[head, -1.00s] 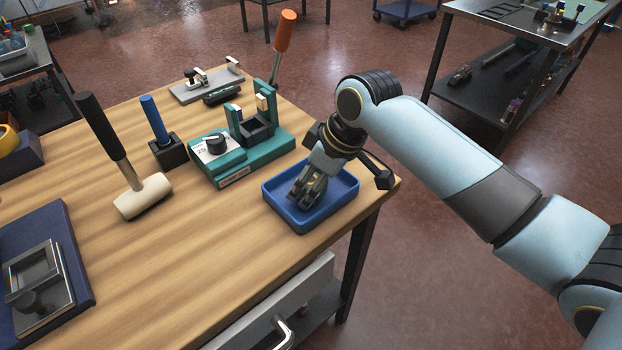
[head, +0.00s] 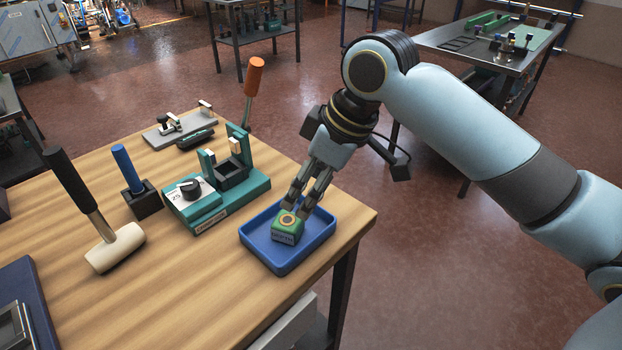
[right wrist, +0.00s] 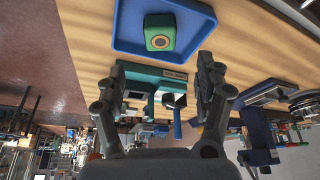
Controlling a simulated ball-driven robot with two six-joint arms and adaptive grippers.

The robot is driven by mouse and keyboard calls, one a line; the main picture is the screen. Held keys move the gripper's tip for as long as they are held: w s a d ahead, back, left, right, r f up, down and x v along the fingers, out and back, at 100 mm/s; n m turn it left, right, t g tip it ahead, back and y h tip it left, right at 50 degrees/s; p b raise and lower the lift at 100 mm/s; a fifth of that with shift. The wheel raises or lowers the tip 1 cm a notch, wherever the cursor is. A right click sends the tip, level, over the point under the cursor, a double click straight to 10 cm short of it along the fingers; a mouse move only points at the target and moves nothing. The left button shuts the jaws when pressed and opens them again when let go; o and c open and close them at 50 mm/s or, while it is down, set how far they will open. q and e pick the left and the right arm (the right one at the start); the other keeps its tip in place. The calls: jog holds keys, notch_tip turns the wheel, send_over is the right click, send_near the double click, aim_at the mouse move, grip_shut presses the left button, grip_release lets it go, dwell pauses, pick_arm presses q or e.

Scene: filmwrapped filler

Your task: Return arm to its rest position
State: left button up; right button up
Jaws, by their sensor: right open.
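My right arm comes in from the right in the head view, and its gripper (head: 310,190) points down above the blue tray (head: 322,236). A small green block (head: 287,229) with a yellow ring and dark disc on top sits in the tray. In the head view the fingertips appear close to the block. In the right wrist view the fingers (right wrist: 160,85) are spread apart with nothing between them. There the green block (right wrist: 161,32) lies beyond the fingertips, in the blue tray (right wrist: 125,35), apart from the gripper. My left gripper is not in view.
A teal fixture (head: 215,190) with a dial stands left of the tray. An orange-handled tool (head: 253,80), a blue-handled tool (head: 127,168), a mallet (head: 115,247) and a grey plate (head: 165,136) are on the wooden table (head: 180,290). Open floor lies right of the table.

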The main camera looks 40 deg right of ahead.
jog(key=shift+s+r, duration=0.15)
jog(key=shift+r, duration=0.2)
dwell(0.3)
jog(key=s+a+f+m+h, duration=0.1)
jog(key=s+m+h, duration=0.1)
jog(key=s, duration=0.6)
jog(key=s+f+m+h, duration=0.1)
jog(key=s+m, duration=0.2)
jog(key=s, duration=0.4)
notch_tip(320, 180, down, 37)
jog(key=s+d+g+b, duration=0.2)
jog(key=s+d+b, duration=0.1)
jog(key=b, duration=0.7)
jog(key=s+f+g+b, duration=0.1)
jog(key=s+f+b, duration=0.5)
jog(key=s+f, duration=1.1)
notch_tip(320, 180, down, 4)
jog(key=shift+s+d+f, duration=0.2)
jog(key=shift+d+f, duration=0.05)
